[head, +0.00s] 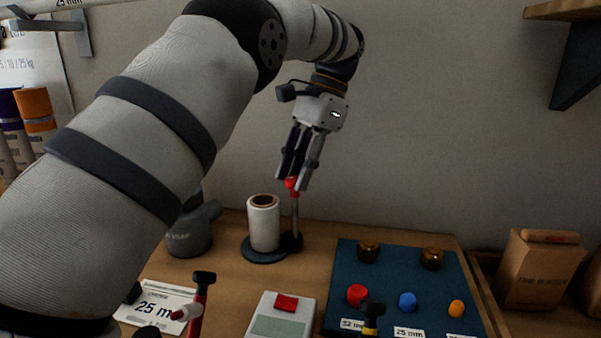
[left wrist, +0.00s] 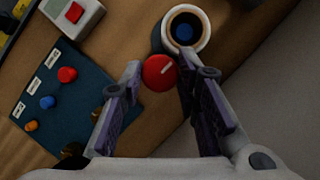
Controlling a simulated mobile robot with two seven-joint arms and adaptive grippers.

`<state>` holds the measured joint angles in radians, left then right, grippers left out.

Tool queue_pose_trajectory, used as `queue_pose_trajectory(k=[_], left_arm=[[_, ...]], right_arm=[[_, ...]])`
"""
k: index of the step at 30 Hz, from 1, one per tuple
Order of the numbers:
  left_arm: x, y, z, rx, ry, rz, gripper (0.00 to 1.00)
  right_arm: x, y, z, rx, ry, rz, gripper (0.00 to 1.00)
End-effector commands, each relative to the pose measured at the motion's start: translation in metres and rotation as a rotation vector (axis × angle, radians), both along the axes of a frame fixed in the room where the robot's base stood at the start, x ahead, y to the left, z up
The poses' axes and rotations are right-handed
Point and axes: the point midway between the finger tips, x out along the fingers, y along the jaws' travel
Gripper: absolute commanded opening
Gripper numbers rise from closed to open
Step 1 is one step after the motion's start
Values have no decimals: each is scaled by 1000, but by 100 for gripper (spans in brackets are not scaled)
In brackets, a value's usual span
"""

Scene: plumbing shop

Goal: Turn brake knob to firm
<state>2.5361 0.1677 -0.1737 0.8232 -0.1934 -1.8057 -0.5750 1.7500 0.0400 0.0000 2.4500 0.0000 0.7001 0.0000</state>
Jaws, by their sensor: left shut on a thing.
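The red brake knob (head: 292,183) sits on top of a thin metal post beside a roll of film (head: 264,222) on a dark round base. My left gripper (head: 293,181) reaches down from above and is shut on the knob. In the left wrist view the knob (left wrist: 159,72) shows between the fingers, with a short white line on its top. The firm mark cannot be made out. My right gripper is not in view.
A blue board (head: 385,274) with red, blue and orange knobs and dark amber pieces lies to the right. A grey device with a red button (head: 286,303) stands in front. A cardboard box (head: 537,270) stands at far right. A dark grey strap dispenser (head: 188,236) stands left of the roll.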

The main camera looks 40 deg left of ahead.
Motion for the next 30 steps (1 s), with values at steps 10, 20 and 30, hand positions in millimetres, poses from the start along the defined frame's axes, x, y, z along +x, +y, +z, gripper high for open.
queue_pose_trajectory(k=[10,20,30], left_arm=[[1,1,0,0,-2,146,1],[1,1,1,1,-3,179,1],[1,1,1,0,-3,178,43]], right_arm=[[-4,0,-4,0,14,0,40],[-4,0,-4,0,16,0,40],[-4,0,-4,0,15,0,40]])
